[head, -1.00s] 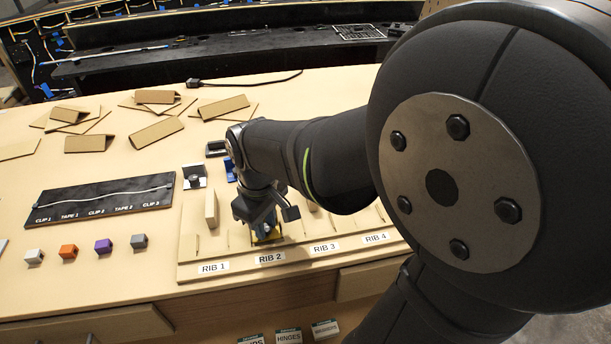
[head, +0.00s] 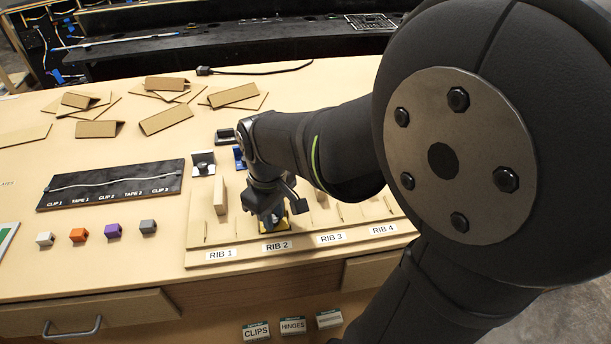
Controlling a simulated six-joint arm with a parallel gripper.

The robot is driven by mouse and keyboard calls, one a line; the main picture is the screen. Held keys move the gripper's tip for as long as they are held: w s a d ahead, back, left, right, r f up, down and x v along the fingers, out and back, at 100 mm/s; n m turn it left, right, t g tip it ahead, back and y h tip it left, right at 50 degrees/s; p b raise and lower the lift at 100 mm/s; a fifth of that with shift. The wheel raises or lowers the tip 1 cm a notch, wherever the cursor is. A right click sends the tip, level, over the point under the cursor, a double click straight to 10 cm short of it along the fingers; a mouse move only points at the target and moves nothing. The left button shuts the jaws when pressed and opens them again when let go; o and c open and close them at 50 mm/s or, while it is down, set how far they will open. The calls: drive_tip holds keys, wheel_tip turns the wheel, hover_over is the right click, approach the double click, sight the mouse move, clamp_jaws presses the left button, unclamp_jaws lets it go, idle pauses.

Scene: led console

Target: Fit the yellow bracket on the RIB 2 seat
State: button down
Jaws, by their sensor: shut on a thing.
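My gripper (head: 271,215) points down at the RIB 2 place on the tan rib board (head: 196,238). It is shut on the yellow bracket (head: 267,226), which shows only in part between and below the fingers. The bracket is low, just behind the RIB 2 label (head: 277,247). The RIB 2 seat is hidden by my gripper and the bracket, so I cannot tell whether the bracket touches it.
A white-and-black bracket (head: 203,163) and a blue one (head: 239,157) stand behind the board. An upright tan rib (head: 220,195) stands left of my gripper. Several coloured clips, including an orange one (head: 78,235), and a black strip panel (head: 110,185) lie left.

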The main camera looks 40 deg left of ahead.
drive_tip(key=c, duration=1.1)
unclamp_jaws()
drive_tip(key=shift+c, duration=0.2)
drive_tip(key=shift+r, duration=0.1)
wheel_tip(320, 180, up, 12)
wheel_tip(320, 180, down, 12)
drive_tip(key=shift+f, duration=0.1)
drive_tip(key=shift+r, duration=0.2)
wheel_tip(320, 180, up, 8)
idle(1.4)
